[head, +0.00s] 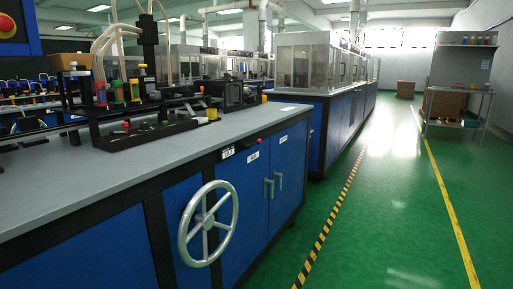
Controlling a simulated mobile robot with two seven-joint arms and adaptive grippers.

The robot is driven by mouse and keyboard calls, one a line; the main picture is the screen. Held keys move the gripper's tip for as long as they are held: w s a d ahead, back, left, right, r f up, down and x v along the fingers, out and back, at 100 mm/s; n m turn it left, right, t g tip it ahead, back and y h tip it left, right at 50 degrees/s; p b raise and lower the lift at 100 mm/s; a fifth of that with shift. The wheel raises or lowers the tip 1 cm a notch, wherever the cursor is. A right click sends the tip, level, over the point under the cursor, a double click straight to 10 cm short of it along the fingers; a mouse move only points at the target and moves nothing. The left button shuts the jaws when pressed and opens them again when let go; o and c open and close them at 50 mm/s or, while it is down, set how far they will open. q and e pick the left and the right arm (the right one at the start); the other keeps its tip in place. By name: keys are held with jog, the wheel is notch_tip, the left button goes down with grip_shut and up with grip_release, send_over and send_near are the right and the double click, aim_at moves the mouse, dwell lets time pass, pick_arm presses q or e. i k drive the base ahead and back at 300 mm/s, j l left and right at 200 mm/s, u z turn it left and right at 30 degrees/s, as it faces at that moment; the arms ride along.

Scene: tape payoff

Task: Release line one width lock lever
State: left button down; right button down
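I cannot tell for certain which part is the line one width lock lever. A small dark fitting with a red tip (251,142) sits on the front edge of the grey-topped bench (150,153), beside a small label plate (228,152). A red-tipped black part (126,126) also stands on the black fixture (150,131) on the bench top. A large grey handwheel (208,223) is mounted on the blue bench front below. Neither of my grippers is in view.
Blue cabinet doors with grey handles (274,186) are in the bench front. An enclosed machine (318,67) stands behind to the right. The green floor (380,200) is clear beside a black-and-yellow line (333,204). A shelf rack (458,95) stands far right.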

aim_at(254, 144)
jog(key=u, duration=0.3)
jog(key=i+l+u, duration=0.2)
jog(key=l+u, duration=0.15)
jog(key=i+l+u, duration=0.15)
jog(key=l+u, duration=0.25)
jog(key=i+l+u, duration=0.1)
jog(key=l, duration=0.35)
jog(key=l+u, duration=0.15)
jog(key=l, duration=0.35)
jog(key=i+l, duration=0.1)
jog(key=l, duration=0.45)
jog(key=i+l, duration=0.1)
jog(key=l, duration=0.45)
jog(key=i+l, duration=0.1)
jog(key=l, duration=0.4)
